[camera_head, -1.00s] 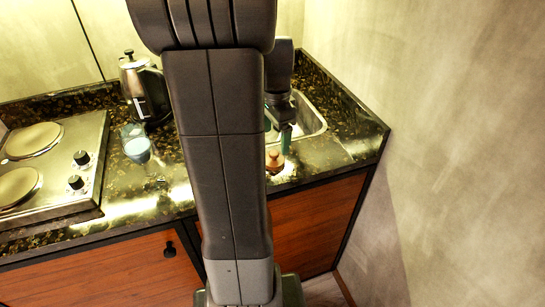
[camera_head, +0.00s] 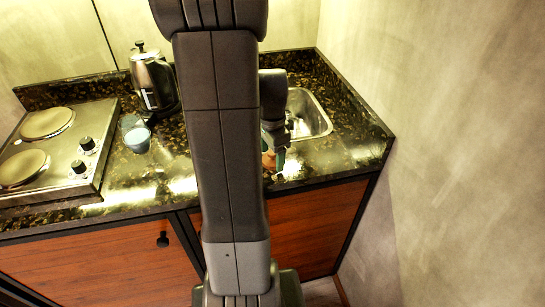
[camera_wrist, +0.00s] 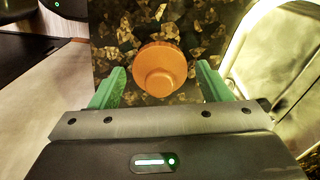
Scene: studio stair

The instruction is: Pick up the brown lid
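The brown lid (camera_wrist: 160,69) is round with a raised knob. In the wrist view it lies on the dark speckled counter, just beyond and between my fingertips. My gripper (camera_wrist: 160,88) is open, with one green finger on each side of the lid and a visible gap to each. In the head view my gripper (camera_head: 274,150) is low over the counter in front of the sink. The lid (camera_head: 268,161) shows there only in part, behind the gripper and beside my arm.
A metal sink (camera_head: 310,118) is set into the counter (camera_head: 340,154) at the right, near the wall. A kettle (camera_head: 152,80), a glass with bluish contents (camera_head: 136,137) and a two-plate hob (camera_head: 62,150) stand to the left. My arm hides the middle.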

